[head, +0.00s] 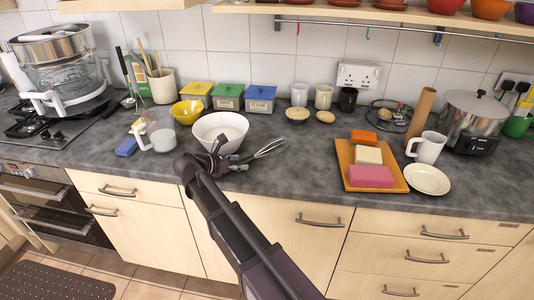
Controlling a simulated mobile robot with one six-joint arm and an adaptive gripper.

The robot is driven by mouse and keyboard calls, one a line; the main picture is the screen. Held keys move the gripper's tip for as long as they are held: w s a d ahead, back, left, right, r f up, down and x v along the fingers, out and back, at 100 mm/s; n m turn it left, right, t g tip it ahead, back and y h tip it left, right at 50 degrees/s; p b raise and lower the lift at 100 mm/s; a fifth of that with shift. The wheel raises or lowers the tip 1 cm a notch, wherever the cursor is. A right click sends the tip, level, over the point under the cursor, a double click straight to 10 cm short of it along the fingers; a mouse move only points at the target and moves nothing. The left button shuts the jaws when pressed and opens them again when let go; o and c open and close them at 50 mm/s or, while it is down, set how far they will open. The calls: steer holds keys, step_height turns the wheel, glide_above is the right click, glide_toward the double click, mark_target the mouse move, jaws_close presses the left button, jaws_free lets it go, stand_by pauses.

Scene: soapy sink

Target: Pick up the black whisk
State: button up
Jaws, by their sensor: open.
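The black whisk (269,148) is on the grey worktop, just right of the white bowl. Its wire loops point to the upper right, and its dark handle end is partly hidden by my gripper. My gripper (230,157) is open at the handle end of the whisk, in front of the white bowl (221,124). I cannot tell whether the fingers touch the whisk or the handle lies between them.
A measuring jug (161,132) and blue sponge (127,146) are to the left. An orange board (350,180) with coloured blocks, a white mug (427,147) and a plate (427,179) are to the right. Bare worktop (305,155) lies between whisk and board.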

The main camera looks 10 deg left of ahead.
steer(key=shift+w+d+f, duration=0.15)
steer(key=shift+w+d, duration=0.15)
stand_by(0.4)
jaws_close()
